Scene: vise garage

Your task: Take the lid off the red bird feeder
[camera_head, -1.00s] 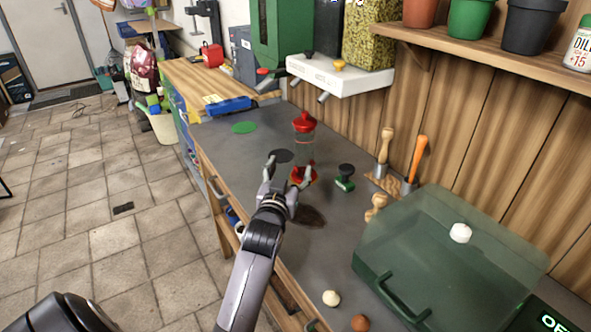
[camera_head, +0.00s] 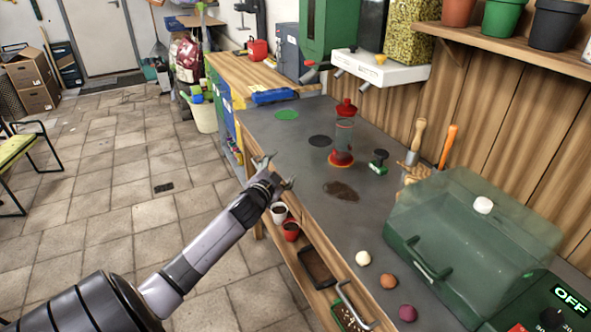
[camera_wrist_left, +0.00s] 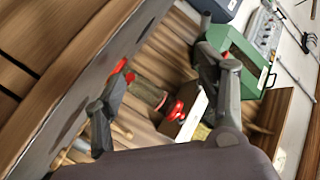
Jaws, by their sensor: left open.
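The red bird feeder has a clear tube (camera_head: 344,135) and a red base (camera_head: 341,158), and stands upright on the grey bench top. Its red lid (camera_head: 346,108) with a knob sits on top. My left gripper (camera_head: 276,172) is open and empty near the bench's front edge, to the left of the feeder and apart from it. In the left wrist view the feeder's tube (camera_wrist_left: 148,92) and red lid (camera_wrist_left: 175,110) appear tilted between the spread fingers, farther off. My right gripper is not in view.
A green-handled stamp (camera_head: 379,161) stands right of the feeder. A dark brown patch (camera_head: 341,190) lies in front. A white dispenser shelf (camera_head: 382,70) overhangs behind. A green case (camera_head: 470,235) fills the right. An open drawer below holds a white cup (camera_head: 279,212) and a red cup (camera_head: 291,231).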

